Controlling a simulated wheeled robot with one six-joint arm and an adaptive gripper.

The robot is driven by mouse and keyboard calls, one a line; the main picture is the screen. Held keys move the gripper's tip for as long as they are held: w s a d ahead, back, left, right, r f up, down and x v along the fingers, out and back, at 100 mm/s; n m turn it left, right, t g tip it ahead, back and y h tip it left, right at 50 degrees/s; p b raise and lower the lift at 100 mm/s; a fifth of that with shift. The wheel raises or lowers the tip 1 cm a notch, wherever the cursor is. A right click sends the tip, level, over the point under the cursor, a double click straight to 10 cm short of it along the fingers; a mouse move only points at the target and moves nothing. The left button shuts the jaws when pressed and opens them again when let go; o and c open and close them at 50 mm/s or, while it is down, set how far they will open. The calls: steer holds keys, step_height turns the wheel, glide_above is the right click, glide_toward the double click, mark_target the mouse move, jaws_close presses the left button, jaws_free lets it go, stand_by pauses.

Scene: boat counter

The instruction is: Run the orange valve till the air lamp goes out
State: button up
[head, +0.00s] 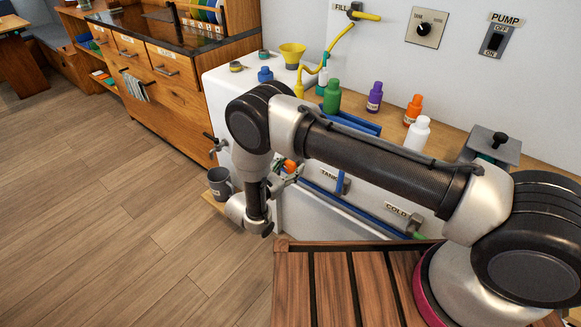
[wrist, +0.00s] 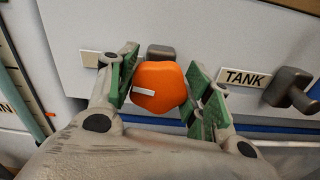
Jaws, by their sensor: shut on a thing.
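The orange valve (wrist: 160,88) is a rounded, lobed knob on the white panel front, in the middle of the wrist view. A short white mark on its face points left. My gripper (wrist: 163,74) is closed around it, with a green pad on each side. In the head view a bit of the orange valve (head: 290,166) shows past my gripper (head: 284,178), below the counter edge. A pale label left of the valve is mostly hidden by a finger. I cannot make out an air lamp in either view.
A grey tap handle (wrist: 290,88) stands right of the valve by the TANK label (wrist: 244,78). A grey mug (head: 219,183) is left of my wrist. Bottles, including a green one (head: 332,97), and a yellow funnel (head: 292,54) stand on the counter. A PUMP switch (head: 495,40) is on the wall.

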steer(key=shift+m, duration=0.3)
steer(key=o, duration=1)
steer(key=v, duration=1.2)
